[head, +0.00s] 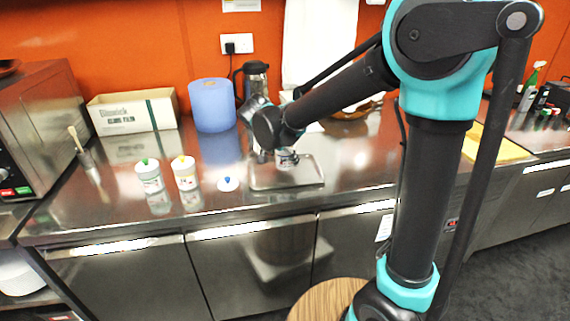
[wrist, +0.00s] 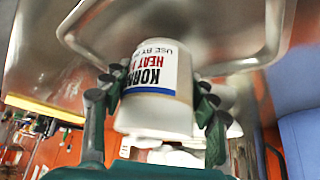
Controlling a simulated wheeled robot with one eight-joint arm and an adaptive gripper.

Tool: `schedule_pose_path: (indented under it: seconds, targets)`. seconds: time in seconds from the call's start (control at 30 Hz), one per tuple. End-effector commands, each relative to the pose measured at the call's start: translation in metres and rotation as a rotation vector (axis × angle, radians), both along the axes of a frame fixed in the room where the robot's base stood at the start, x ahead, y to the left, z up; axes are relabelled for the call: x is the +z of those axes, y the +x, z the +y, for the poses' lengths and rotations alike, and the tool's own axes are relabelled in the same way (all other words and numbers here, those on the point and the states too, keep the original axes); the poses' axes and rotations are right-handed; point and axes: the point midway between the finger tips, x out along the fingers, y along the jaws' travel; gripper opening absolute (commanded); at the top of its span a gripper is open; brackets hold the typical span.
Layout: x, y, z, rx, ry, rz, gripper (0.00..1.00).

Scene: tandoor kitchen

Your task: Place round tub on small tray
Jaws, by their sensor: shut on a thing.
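The round tub is white with a printed label, and it shows in the wrist view (wrist: 158,88) between my fingers. In the head view the tub (head: 287,160) is over the small tray (head: 290,187), toward its back half. The tray is shallow, metal, with a raised rim; its rim also shows around the tub in the wrist view (wrist: 270,50). My gripper (wrist: 160,98) is shut on the tub's sides. In the head view my gripper (head: 277,152) is partly hidden by my wrist. I cannot tell whether the tub's base touches the tray.
Left of the tray are a small white item with a blue top (head: 228,184), a yellow-topped container (head: 186,174) and a green-topped container (head: 150,177). Behind stand a blue roll (head: 212,106), a dark jug (head: 255,80) and a cardboard box (head: 130,112). The counter's front is clear.

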Motion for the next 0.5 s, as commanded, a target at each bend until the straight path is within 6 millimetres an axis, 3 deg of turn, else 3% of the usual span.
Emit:
schedule_pose_path:
  seconds: [0.2, 0.5]
  targets:
    - [-0.024, 0.001, 0.000, 0.000, 0.000, 0.000, 0.13]
    - [-0.026, 0.000, 0.000, 0.000, 0.000, 0.000, 0.13]
